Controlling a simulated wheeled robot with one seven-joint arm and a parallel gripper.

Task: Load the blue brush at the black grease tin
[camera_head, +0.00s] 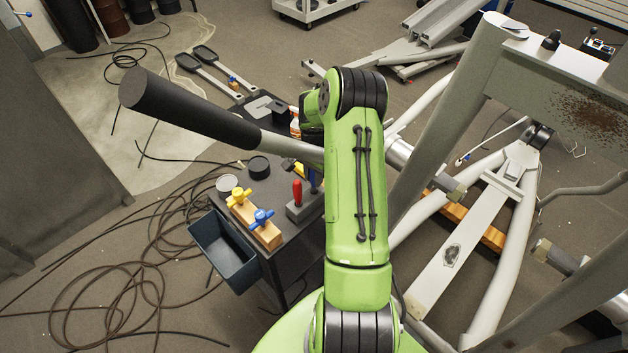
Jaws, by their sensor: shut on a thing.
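The black grease tin (258,167) is a round dark tin on the dark cart top, left of my arm. A blue upright piece (313,181), which looks like the blue brush's handle, shows beside a red handle (297,193) at a grey block (303,208). My green arm (358,190) rises in the middle and bends over at the top. My gripper is hidden behind the arm and the grey machine bar, so its fingers and what they hold do not show. The brush's bristles cannot be made out.
A thick grey bar (195,110) with a black grip slants over the cart toward my arm. A pale round tin (227,183), a wooden block (256,230) with yellow and blue valve handles, and a blue-grey bin (222,250) are nearby. Machine frame tubes fill the right. Cables cover the left floor.

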